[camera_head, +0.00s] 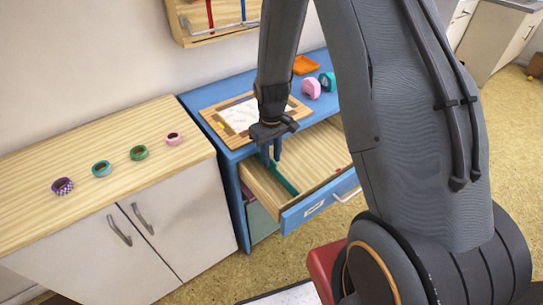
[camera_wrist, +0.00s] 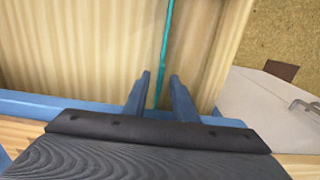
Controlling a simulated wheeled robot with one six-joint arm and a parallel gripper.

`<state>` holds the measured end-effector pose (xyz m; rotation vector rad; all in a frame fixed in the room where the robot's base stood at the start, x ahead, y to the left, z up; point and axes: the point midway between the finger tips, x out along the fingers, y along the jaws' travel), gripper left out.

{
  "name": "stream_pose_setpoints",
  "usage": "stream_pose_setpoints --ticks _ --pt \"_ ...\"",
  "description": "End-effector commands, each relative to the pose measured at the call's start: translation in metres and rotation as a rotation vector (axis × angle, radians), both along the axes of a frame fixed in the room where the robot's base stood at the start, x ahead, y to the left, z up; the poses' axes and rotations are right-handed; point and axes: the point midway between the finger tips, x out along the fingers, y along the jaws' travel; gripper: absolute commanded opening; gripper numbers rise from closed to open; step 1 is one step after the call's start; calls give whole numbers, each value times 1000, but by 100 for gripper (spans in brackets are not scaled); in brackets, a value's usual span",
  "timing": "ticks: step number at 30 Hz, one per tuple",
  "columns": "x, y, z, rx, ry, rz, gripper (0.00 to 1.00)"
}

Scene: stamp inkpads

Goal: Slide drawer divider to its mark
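The drawer (camera_head: 321,205) of the blue desk is pulled open, with a pale wooden inside. A thin green divider (camera_head: 285,181) stands in it, toward the left side in the head view. The divider shows as a teal strip in the wrist view (camera_wrist: 164,45). My gripper (camera_head: 271,158) points down over the drawer's back left part. In the wrist view its two blue fingers (camera_wrist: 160,78) are apart, one on each side of the divider's line, with gaps visible. A small red spot (camera_head: 337,170), possibly the mark, shows near the drawer front, right of the divider.
A framed board with white paper (camera_head: 241,115) lies on the desk top, near my wrist. Several rolls sit on the left cabinet (camera_head: 100,197). My arm hides the desk's right part.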

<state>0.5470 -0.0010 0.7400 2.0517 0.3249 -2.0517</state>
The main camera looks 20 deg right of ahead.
Motion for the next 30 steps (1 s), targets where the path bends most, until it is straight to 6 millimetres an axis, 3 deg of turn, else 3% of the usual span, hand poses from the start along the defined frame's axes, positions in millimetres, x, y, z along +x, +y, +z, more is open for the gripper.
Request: stream_pose_setpoints --ticks 4,8,9,30 --pt "0 0 0 0 0 0 23" --pt "0 0 0 0 0 0 1" --pt "0 0 0 0 0 0 0" --pt "0 0 1 0 0 0 0"
